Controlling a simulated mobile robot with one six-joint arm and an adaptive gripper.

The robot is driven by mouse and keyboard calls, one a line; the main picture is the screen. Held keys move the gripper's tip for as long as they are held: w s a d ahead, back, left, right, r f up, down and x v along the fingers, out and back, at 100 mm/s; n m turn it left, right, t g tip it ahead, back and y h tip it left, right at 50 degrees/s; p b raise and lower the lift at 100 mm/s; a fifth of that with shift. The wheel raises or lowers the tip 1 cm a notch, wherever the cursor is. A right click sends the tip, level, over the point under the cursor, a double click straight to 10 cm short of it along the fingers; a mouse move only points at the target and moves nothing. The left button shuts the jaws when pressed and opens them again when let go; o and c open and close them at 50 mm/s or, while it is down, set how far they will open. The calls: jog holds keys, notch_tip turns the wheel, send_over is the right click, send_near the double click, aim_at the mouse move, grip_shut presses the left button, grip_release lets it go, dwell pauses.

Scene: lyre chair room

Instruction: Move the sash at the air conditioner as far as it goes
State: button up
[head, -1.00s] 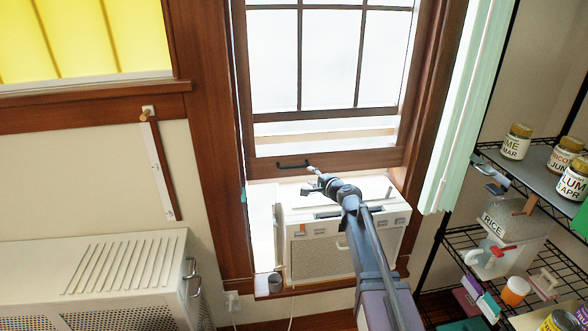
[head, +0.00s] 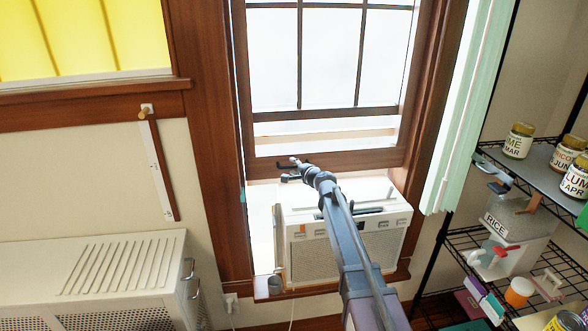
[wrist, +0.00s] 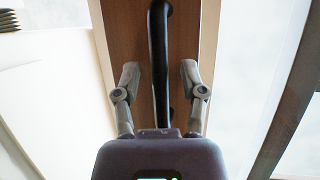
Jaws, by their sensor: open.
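The window sash (head: 340,160) is a wood-framed pane with dark muntins, its bottom rail a little above the white air conditioner (head: 318,258) on the sill. A black bar handle (wrist: 158,50) on the bottom rail shows upright in the wrist view. My gripper (wrist: 160,80) is open, with one finger on each side of the handle and visible gaps to it. In the head view my gripper (head: 289,170) is at the rail and hides most of the handle. Whether the fingertips touch the rail cannot be told.
Wood jambs (head: 212,130) frame the window. A small grey cup (head: 274,284) stands on the sill left of the air conditioner. A pale green curtain (head: 466,110) hangs at the right, beside a wire shelf (head: 450,232) with jars. A white radiator cover (head: 100,270) is at the lower left.

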grip_shut()
jog(key=shift+f, duration=0.1)
notch_tip(320, 180, down, 9)
jog(key=b, duration=0.9)
jog(key=shift+f+b, duration=0.15)
jog(key=shift+b, duration=0.15)
jog(key=shift+s, duration=0.25)
grip_release()
jog(key=shift+w+f, duration=0.15)
jog(key=shift+w, duration=0.05)
